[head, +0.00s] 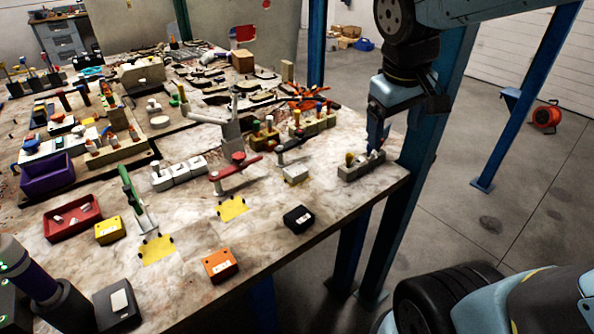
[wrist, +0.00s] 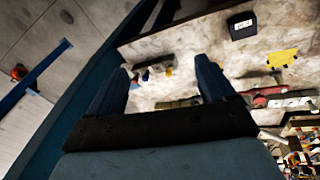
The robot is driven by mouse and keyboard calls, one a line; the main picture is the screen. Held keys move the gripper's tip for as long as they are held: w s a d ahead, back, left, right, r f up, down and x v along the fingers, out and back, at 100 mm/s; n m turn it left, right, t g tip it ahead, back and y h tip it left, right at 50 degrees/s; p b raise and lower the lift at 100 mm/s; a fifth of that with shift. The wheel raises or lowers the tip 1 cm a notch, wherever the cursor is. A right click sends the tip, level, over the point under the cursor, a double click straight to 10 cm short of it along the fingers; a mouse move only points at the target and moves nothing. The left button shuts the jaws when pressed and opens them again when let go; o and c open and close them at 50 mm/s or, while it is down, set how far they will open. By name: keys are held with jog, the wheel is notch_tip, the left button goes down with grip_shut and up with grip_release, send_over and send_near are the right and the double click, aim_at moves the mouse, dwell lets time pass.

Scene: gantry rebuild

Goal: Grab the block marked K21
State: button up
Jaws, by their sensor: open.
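Several small blocks with white labels lie on the table, and I cannot read K21 on any of them. They are an orange block (head: 221,264) near the front edge, a black block (head: 298,219) to its right, a yellow block (head: 109,230) at left and a dark grey block (head: 115,304) at front left. The black block also shows in the wrist view (wrist: 242,25), up and right of the fingers. My gripper (head: 376,150) is open and empty above the table's right end, close to a small grey rack (head: 361,170). It also shows in the wrist view (wrist: 162,70).
Yellow floor-like patches (head: 157,249) mark the table (head: 270,262). A red tray (head: 72,218), a purple bin (head: 47,176), a red-handled clamp (head: 236,172) and a green-handled tool (head: 131,190) stand nearby. A blue post (head: 437,130) rises beside the table's right edge. The surface around the black block is clear.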

jog(key=w+a+f+n+g+h, duration=0.1)
jog(key=w+a+f+n+h, duration=0.6)
jog(key=w+a+f+n, duration=0.5)
jog(key=a+f+n+t, duration=0.2)
jog(key=a+f+n, duration=0.1)
jog(key=a, duration=0.3)
jog(key=a+f+n+t+h, duration=0.1)
jog(key=a+f+n+t, duration=0.1)
jog(key=a+f, duration=0.3)
jog(key=a+f+n+t+h, duration=0.1)
jog(key=a+f+n, duration=0.2)
jog(key=a, duration=0.4)
jog(key=shift+s+f+n+t, duration=0.15)
jog(key=shift+f+n+t, duration=0.25)
jog(key=shift+f, duration=0.45)
send_near(291, 171)
jog(key=w+d+f, duration=0.1)
jog(key=d+f, duration=0.1)
jog(key=f, duration=0.1)
jog(key=shift+w+d+f, duration=0.15)
jog(key=shift+w+d, duration=0.15)
jog(key=shift+w, duration=0.1)
jog(key=w+d, duration=0.1)
jog(key=d, duration=0.1)
jog(key=w+d, duration=0.1)
jog(key=shift+w+d+f, duration=0.25)
jog(key=shift+w+d, duration=0.05)
jog(key=shift+d, duration=0.1)
jog(key=c, duration=1.3)
jog(key=shift+r, duration=0.1)
